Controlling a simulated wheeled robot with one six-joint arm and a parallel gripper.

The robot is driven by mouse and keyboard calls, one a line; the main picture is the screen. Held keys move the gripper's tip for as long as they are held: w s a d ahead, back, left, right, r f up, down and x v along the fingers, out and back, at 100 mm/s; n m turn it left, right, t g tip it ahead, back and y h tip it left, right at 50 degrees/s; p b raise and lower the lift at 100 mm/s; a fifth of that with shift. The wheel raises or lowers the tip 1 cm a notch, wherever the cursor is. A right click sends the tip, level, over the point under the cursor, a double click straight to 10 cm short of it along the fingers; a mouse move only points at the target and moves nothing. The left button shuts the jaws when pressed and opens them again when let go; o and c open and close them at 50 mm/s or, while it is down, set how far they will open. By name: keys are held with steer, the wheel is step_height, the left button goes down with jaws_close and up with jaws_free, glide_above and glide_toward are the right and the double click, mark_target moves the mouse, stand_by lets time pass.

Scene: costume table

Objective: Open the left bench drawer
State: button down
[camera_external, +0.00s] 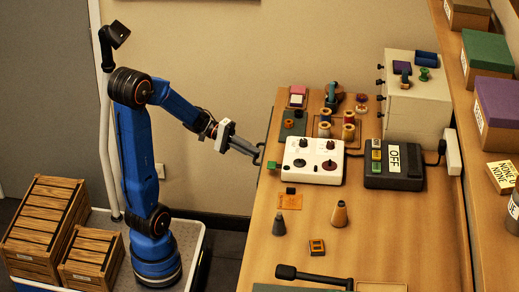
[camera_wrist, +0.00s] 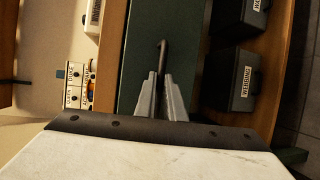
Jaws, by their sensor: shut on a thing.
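The bench (camera_external: 235,287) has its drawer side facing my arm; from outside, the drawer fronts are hidden below the top's left edge. In the wrist view a dark green drawer front (camera_wrist: 185,35) fills the middle, with a dark bar handle (camera_wrist: 163,48) on it. My gripper (camera_wrist: 163,82) is shut on the handle, its two grey fingers on either side of the bar. In the outside view my gripper (camera_external: 257,153) reaches the bench's left edge. I cannot tell whether the drawer stands out from the bench.
On the benchtop stand a white control box (camera_external: 313,160), a dark box marked OFF (camera_external: 393,165), thread spools and cones. Dark labelled boxes (camera_wrist: 233,80) sit beside the drawer in the wrist view. Wooden crates (camera_external: 45,228) stand at the lower left.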

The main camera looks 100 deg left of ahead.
steer(key=shift+s, duration=2.7)
steer(key=c, duration=1.8)
jaws_free()
steer(key=shift+c, duration=0.2)
steer(key=shift+s, duration=0.1)
steer(key=v, duration=1.7)
steer(key=shift+a, duration=0.1)
